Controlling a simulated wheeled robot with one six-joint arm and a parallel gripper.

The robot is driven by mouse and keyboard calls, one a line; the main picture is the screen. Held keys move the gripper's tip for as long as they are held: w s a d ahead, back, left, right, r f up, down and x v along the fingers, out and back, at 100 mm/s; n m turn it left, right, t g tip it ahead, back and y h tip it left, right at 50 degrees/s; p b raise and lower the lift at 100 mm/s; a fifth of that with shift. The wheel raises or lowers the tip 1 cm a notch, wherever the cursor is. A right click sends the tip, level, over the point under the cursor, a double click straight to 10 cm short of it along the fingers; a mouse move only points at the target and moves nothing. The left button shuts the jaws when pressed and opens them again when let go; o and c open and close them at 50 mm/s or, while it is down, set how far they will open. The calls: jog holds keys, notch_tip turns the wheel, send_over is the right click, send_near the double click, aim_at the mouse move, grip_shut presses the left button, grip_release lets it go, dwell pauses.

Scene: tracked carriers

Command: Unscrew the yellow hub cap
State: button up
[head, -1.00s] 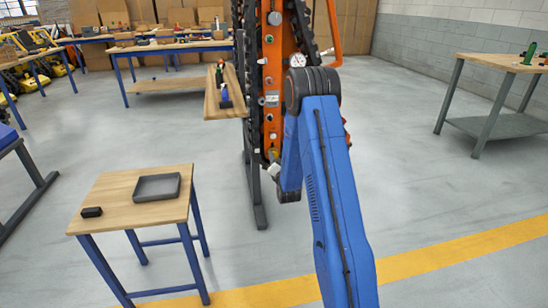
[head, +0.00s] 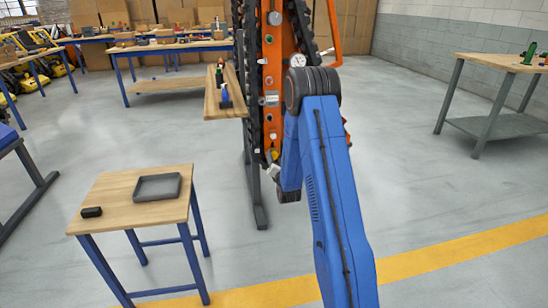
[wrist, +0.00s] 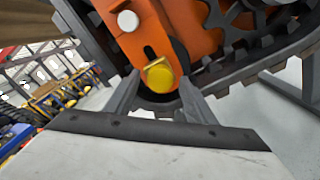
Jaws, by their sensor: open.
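The yellow hub cap (wrist: 160,76) sits on the orange frame (wrist: 150,38) of the tracked carrier, beside the black track (wrist: 240,72). In the wrist view my gripper (wrist: 160,92) is open, with one finger on each side below the cap, apart from it as far as I can see. In the head view the cap (head: 273,154) is a small yellow spot low on the upright orange carrier (head: 274,100). My gripper (head: 272,170) is just below it, partly hidden by my blue arm.
A white round knob (wrist: 128,20) is on the orange frame above the cap. A small wooden table (head: 120,205) with a grey tray (head: 158,196) and a black block (head: 91,212) stands at left. A wooden shelf (head: 212,104) is beside the carrier.

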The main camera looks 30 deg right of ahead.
jog(key=m, duration=1)
jog(key=shift+m, duration=0.3)
jog(key=m, duration=0.3)
jog(key=shift+m, duration=0.4)
jog(key=m, duration=0.6)
jog(key=shift+m, duration=0.3)
jog(key=m, duration=0.4)
jog(key=shift+m, duration=1.7)
jog(key=c, duration=0.8)
jog(key=shift+c, duration=0.2)
